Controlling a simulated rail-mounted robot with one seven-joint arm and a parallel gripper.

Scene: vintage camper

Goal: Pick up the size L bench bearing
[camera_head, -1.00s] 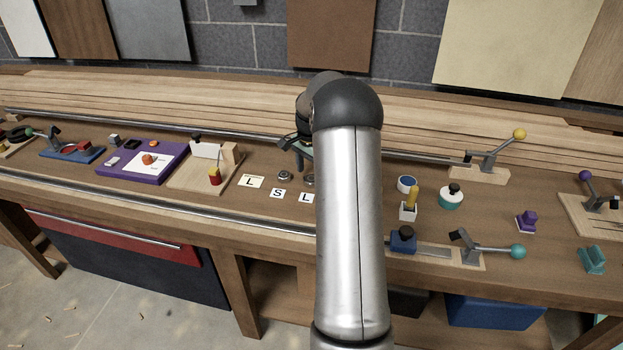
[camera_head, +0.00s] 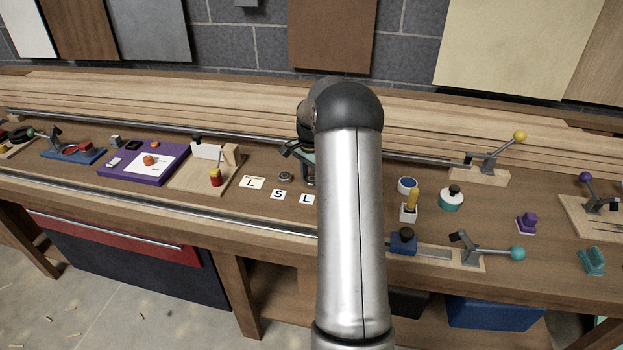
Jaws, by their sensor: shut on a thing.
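A small round metal bearing (camera_head: 285,176) lies on the bench behind the card marked S (camera_head: 278,195). The card marked L (camera_head: 306,199) lies just to its right. My own arm hides most of the gripper and the bearing, so the grip itself is hard to see. I cannot tell whether the bearing still touches the bench.
Another L card (camera_head: 251,182) lies left of the S card. A metal rail (camera_head: 230,213) runs along the front.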

